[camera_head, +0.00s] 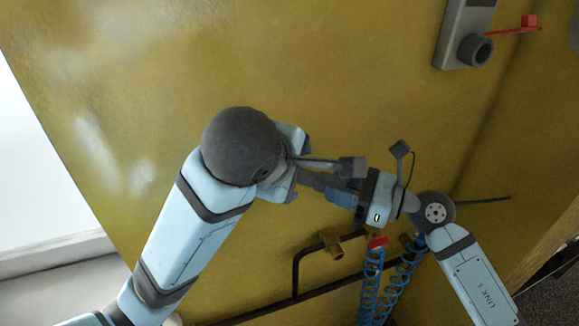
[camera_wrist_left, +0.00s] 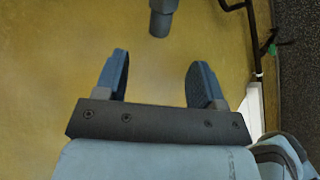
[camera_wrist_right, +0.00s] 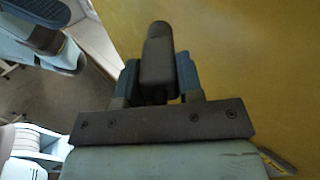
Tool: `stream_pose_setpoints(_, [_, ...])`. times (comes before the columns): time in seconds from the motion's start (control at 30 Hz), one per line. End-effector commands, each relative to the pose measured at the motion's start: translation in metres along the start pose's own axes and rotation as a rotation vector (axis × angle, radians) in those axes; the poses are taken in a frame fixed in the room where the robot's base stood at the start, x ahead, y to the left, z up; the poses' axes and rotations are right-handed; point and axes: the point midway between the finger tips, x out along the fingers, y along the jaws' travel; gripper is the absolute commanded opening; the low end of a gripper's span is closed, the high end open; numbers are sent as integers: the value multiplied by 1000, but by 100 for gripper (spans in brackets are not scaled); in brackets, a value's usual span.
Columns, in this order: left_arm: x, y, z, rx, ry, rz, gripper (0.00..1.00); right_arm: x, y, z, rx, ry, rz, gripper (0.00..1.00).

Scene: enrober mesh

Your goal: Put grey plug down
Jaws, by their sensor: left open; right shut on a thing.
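The grey plug (camera_wrist_right: 157,62) is a dark, rounded cylinder. In the right wrist view it stands upright in the picture between the fingers of my right gripper (camera_wrist_right: 158,85), which is shut on it. In the head view my right gripper (camera_head: 340,188) points left, close to my left gripper (camera_head: 292,165); the two overlap there, so the plug's outline is hard to make out. My left gripper also shows in the left wrist view (camera_wrist_left: 164,82), open, with nothing between its fingers. A grey cylinder (camera_wrist_left: 162,16) shows beyond them; I cannot tell whether it is the plug.
A large yellow panel (camera_head: 340,70) lies behind both arms. A grey fitting (camera_head: 456,40) with a round port and red lever (camera_head: 512,29) is at upper right. Below are a brass fitting (camera_head: 333,246), a dark pipe (camera_head: 296,272) and blue coiled hoses (camera_head: 371,285).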

Motion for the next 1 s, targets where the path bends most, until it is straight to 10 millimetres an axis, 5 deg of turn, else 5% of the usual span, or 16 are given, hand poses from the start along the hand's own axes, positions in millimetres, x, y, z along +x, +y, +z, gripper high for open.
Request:
stream_pose_setpoints(0.5, [91, -1, -1, 1, 3, -3, 63, 0, 0, 1, -1, -2, 0, 1])
stream_pose_setpoints(1.0, [113, 0, -1, 0, 0, 0, 63, 0, 0, 1, -1, -2, 0, 1])
